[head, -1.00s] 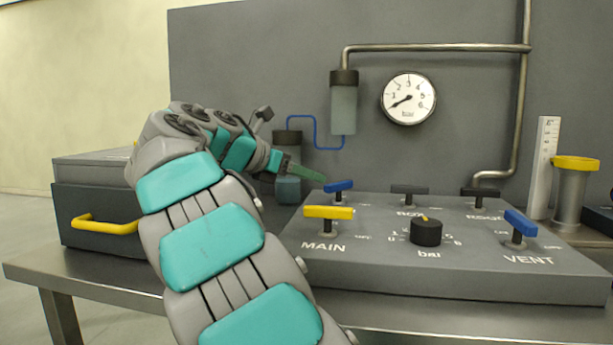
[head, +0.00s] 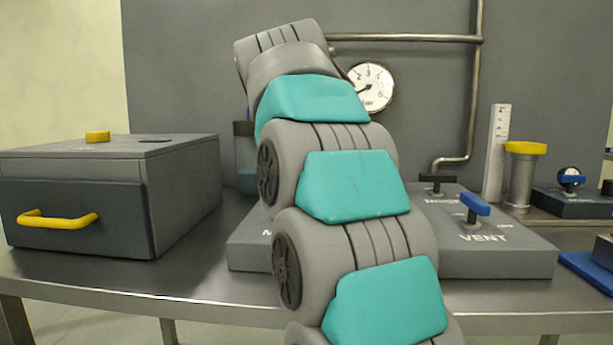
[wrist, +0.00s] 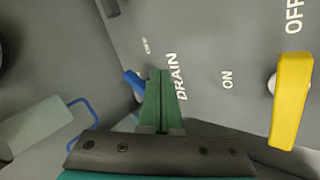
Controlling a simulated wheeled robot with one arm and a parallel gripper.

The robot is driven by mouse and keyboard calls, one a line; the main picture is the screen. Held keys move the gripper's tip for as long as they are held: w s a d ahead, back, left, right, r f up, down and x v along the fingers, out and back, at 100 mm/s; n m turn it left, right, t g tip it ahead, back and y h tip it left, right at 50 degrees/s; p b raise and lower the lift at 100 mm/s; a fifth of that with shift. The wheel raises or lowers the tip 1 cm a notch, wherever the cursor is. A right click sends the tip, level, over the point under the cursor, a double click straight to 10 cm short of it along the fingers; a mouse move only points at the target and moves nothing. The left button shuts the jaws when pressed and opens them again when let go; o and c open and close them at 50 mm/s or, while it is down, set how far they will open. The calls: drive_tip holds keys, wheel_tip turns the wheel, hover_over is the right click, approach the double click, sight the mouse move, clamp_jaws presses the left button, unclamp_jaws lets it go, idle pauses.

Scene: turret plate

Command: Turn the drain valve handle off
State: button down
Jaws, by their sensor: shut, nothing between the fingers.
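The drain valve handle (wrist: 133,83) is blue and sits by the DRAIN lettering in the wrist view, partly hidden behind my green fingers. My gripper (wrist: 160,74) is shut and empty, its fingertips close together just right of the handle. I cannot tell whether the fingers touch it. In the head view my arm covers the drain handle and my gripper. Small lettering, hard to read, stands above the handle in the wrist view.
The yellow MAIN handle (wrist: 291,100) is at the right of the wrist view. The panel (head: 510,262) also carries the blue VENT handle (head: 474,205) and a black handle (head: 437,179). A grey box (head: 75,205) with a yellow pull stands left; bare table lies between.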

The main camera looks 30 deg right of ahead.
drive_tip(key=s+d+m+t+y, duration=0.1)
drive_tip(key=m, duration=0.2)
drive_tip(key=s+m+t+y, duration=0.1)
drive_tip(key=m+y, duration=0.1)
drive_tip(key=m, duration=0.1)
drive_tip(key=s+d+r+m+y, duration=0.1)
drive_tip(key=m, duration=0.3)
drive_tip(key=shift+s+d+t+y+b, duration=0.3)
drive_tip(key=shift+s+d+t+b, duration=0.05)
drive_tip(key=shift+s+t+b, duration=0.05)
drive_tip(key=s+d+r+m+t+y, duration=0.3)
drive_tip(key=s+m+y, duration=0.2)
drive_tip(key=m, duration=0.6)
drive_tip(key=x, duration=1)
drive_tip(key=w, duration=0.1)
drive_tip(key=w+a, duration=0.1)
drive_tip(key=w, duration=0.1)
drive_tip(key=shift+w+f, duration=0.1)
drive_tip(key=shift+w, duration=0.1)
drive_tip(key=shift+w+a, duration=0.2)
drive_tip(key=shift+w, duration=0.25)
